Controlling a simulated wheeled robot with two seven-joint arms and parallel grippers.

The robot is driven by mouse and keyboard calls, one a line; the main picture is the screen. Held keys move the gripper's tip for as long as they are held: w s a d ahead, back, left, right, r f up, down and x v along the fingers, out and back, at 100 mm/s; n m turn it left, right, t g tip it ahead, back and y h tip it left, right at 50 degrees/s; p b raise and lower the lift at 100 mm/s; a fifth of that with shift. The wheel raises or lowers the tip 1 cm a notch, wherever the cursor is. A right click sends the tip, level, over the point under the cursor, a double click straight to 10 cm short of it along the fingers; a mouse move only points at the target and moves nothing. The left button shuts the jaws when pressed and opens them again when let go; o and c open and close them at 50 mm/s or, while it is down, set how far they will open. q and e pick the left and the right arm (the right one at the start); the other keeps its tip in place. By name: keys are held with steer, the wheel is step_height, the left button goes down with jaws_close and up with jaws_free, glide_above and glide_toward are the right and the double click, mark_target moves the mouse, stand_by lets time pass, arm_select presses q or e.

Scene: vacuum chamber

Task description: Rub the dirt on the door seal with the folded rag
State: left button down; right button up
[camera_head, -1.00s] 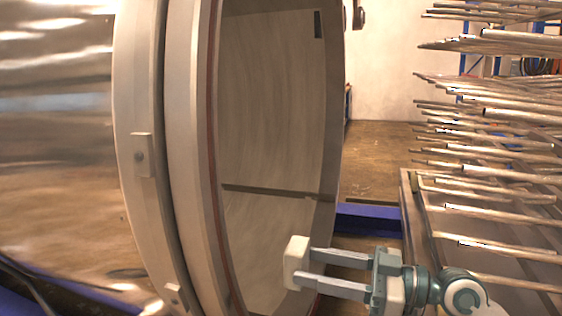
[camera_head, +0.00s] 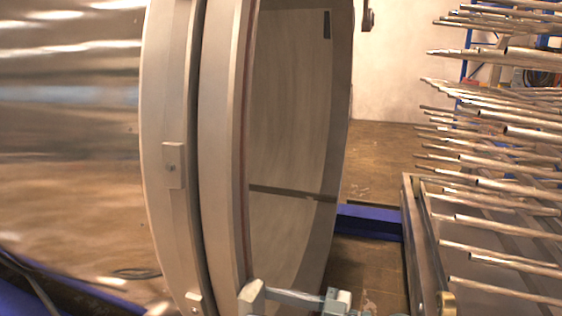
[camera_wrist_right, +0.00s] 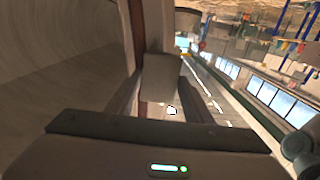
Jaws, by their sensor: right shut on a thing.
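The folded rag (camera_head: 251,296) is a pale block at the bottom of the head view. It also shows in the right wrist view (camera_wrist_right: 161,70), between the fingertips. My right gripper (camera_head: 262,292) is shut on it, with its hand cut off by the bottom edge. The door seal (camera_head: 246,140) is a thin reddish strip along the inner edge of the round chamber rim. The rag overlaps the seal's lower part in the picture; I cannot tell if it touches. No dirt can be made out on the visible seal. My left gripper is not in view.
The shiny chamber body (camera_head: 70,150) fills the left, with a thick double rim (camera_head: 220,150) beside it. A rack of metal rods (camera_head: 500,130) stands on the right. A blue beam (camera_head: 370,222) crosses the floor between them.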

steer(key=shift+s+f+b, duration=0.1)
steer(key=shift+f+b, duration=0.25)
steer(key=shift+b, duration=0.05)
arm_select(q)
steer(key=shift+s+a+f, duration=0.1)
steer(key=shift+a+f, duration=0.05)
arm_select(e)
steer(key=shift+a+f, duration=0.1)
steer(key=shift+f, duration=0.15)
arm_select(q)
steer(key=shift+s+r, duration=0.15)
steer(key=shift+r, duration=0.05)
arm_select(e)
steer(key=shift+s+r, duration=0.1)
steer(key=shift+r, duration=0.05)
